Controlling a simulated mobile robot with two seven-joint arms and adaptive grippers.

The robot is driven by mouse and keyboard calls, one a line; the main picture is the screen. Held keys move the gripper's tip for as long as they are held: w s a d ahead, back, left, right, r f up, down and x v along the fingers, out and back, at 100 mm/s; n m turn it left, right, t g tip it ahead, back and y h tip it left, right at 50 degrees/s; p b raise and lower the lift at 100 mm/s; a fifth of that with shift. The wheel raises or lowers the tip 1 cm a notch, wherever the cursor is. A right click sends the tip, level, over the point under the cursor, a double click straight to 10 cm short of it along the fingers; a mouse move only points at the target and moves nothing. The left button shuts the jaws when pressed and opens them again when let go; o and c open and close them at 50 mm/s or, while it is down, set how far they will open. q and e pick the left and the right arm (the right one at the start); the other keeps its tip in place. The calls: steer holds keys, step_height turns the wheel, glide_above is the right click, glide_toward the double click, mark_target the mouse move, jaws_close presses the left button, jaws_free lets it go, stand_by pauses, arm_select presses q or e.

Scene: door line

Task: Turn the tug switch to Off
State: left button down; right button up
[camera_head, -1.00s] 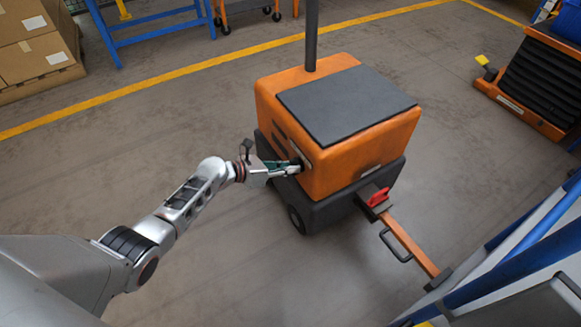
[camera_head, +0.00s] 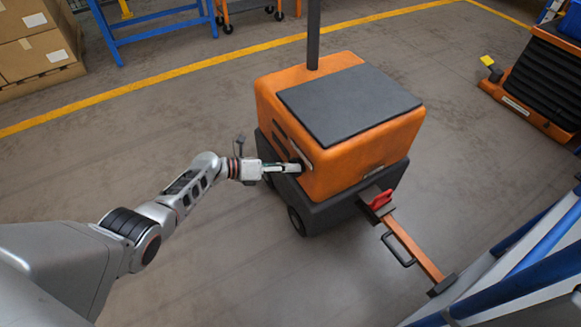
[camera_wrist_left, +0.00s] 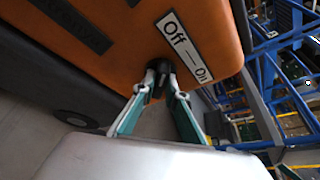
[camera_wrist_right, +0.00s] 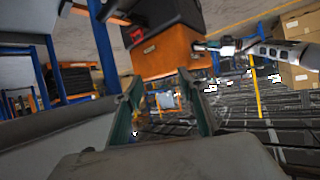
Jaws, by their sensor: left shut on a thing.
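The orange and black tug (camera_head: 350,150) stands in the middle of the head view. Its tug switch (camera_wrist_left: 160,68) is a small dark knob on the orange side, under a white label (camera_wrist_left: 184,46) reading "Off — On". My left gripper (camera_head: 297,167) reaches the tug's left side. In the left wrist view its fingertips (camera_wrist_left: 161,70) are closed around the knob and hide most of it, so I cannot tell its exact setting. My right gripper (camera_wrist_right: 160,84) shows only in its own wrist view, with its fingers apart and nothing between them.
The tug's tow bar (camera_head: 413,250) with a red lever (camera_head: 380,199) sticks out toward the lower right. A blue frame (camera_head: 520,255) stands at the lower right. Boxes (camera_head: 38,45) sit at the upper left. The floor left of the tug is clear.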

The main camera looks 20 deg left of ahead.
arm_select(q)
steer(key=shift+s+f, duration=0.1)
steer(key=shift+f, duration=0.05)
steer(key=c, duration=2)
jaws_free()
steer(key=shift+c, duration=0.2)
steer(key=v, duration=1.2)
